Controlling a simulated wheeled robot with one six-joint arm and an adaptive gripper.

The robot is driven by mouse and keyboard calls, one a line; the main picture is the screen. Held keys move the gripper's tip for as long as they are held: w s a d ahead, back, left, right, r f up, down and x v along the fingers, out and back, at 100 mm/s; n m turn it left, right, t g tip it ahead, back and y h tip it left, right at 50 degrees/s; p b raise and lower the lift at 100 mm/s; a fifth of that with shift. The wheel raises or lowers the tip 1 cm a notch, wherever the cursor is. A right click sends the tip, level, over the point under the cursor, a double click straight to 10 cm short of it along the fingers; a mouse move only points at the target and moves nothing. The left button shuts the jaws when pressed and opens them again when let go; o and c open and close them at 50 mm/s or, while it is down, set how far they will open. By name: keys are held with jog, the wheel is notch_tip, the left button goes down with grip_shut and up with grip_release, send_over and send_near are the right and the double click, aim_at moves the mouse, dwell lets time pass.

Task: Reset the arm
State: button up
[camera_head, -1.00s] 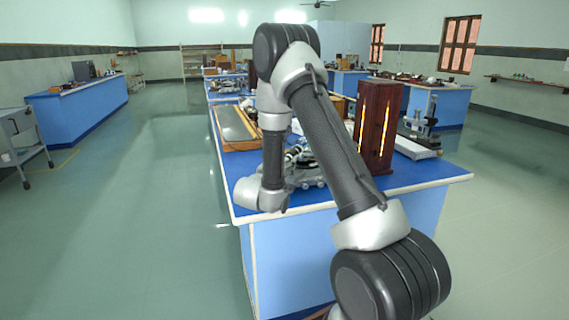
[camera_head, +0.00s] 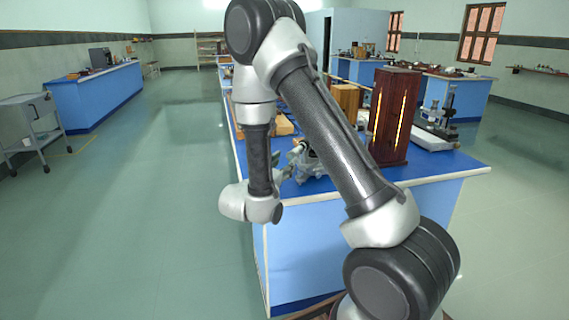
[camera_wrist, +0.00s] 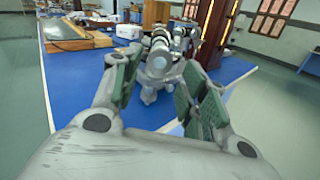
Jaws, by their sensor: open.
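My gripper (camera_wrist: 158,82) shows in the wrist view with its two green-padded fingers spread apart and nothing between them. In the head view it is mostly hidden behind my arm, near the front left corner of the blue-topped bench (camera_head: 440,168). A grey metal spectrometer (camera_wrist: 155,62) stands on the bench beyond the fingers. In the head view the spectrometer (camera_head: 310,163) is partly hidden by my arm. My arm is bent, with its elbow high and its wrist hanging by the bench's left edge.
A tall dark wooden lamp housing (camera_head: 394,118) with bright slits stands on the bench right of my arm. An instrument (camera_head: 436,130) on a pale base is behind it. A grey trolley (camera_head: 34,128) and another blue bench (camera_head: 98,95) stand left, across open floor.

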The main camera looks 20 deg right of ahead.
jog(key=s+d+m+g+y, duration=0.1)
jog(key=s+d+m+g, duration=0.25)
jog(key=s+g, duration=0.2)
jog(key=s+d+r+m+g+y, duration=0.1)
jog(key=s+d+m+g, duration=0.3)
jog(key=s, duration=0.3)
jog(key=s+d+m+g, duration=0.2)
jog(key=s+m+g, duration=0.3)
jog(key=s, duration=0.1)
jog(key=s+a+r+m+t+y, duration=0.1)
jog(key=s+a+r+m+y, duration=0.3)
jog(key=s+a+m+y, duration=0.35)
jog(key=s+r+m+t+y, duration=0.3)
jog(key=s+r+t+y, duration=0.1)
jog(key=r+t, duration=0.3)
notch_tip(320, 180, up, 3)
jog(key=shift+s+a+f+m+y, duration=0.1)
jog(key=shift+s+a+m+y, duration=0.1)
jog(key=shift+s+m+y, duration=0.3)
